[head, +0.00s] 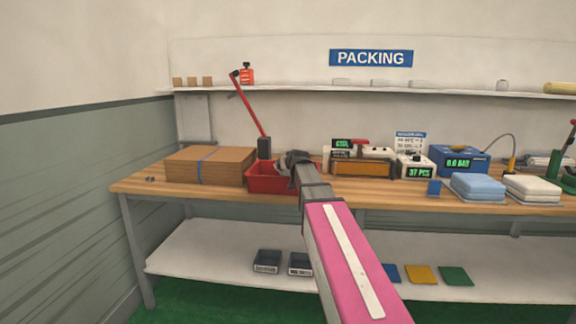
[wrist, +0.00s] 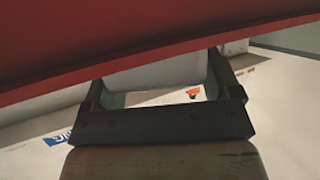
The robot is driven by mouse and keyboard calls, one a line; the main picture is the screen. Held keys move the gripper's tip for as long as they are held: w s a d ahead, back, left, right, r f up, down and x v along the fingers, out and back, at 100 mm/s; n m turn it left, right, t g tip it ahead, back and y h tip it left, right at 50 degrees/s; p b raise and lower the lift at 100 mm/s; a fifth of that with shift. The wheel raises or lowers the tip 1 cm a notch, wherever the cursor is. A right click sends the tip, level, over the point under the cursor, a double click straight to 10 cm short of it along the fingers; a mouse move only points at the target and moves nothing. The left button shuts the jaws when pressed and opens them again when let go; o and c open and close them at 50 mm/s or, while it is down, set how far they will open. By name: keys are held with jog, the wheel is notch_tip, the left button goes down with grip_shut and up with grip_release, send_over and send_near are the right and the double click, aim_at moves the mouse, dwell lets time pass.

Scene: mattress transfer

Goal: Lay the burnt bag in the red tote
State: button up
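The red tote (head: 263,180) stands on the bench, left of the sealer. My gripper (head: 291,158) is at the tote's right rear part, at about rim height, and partly hides it. In the wrist view a large red surface (wrist: 150,45), apparently the tote's wall, crosses the top. My gripper's two fingers (wrist: 160,90) are spread wide apart there. A pale grey thing (wrist: 155,75) shows between or beyond them; I cannot tell what it is or whether they touch it. I cannot make out a burnt bag in either view, and the tote's inside is mostly hidden.
A cardboard stack (head: 210,164) lies left of the tote, and a red lever (head: 250,105) rises behind it. The sealer (head: 360,167) stands to the right. A blue bag (head: 478,186) and a white bag (head: 532,186) lie farther right.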

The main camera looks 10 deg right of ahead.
jog(key=shift+o, duration=0.9)
jog(key=shift+r, duration=0.1)
jog(key=shift+r, duration=0.2)
jog(key=a+r+v, duration=0.1)
jog(key=v, duration=1.1)
jog(key=s+a+f+g, duration=0.1)
jog(key=s+f+g, duration=0.25)
jog(key=f, duration=0.85)
jog(key=s+f+g, duration=0.3)
jog(key=s+f, duration=0.2)
jog(key=f, duration=0.7)
jog(key=s+a+f+g+h, duration=0.1)
jog(key=s+f+g, duration=0.6)
jog(key=s+f, duration=1)
notch_tip(320, 180, down, 3)
jog(key=shift+r+m, duration=0.2)
jog(key=shift+m, duration=0.2)
jog(key=shift+a, duration=0.1)
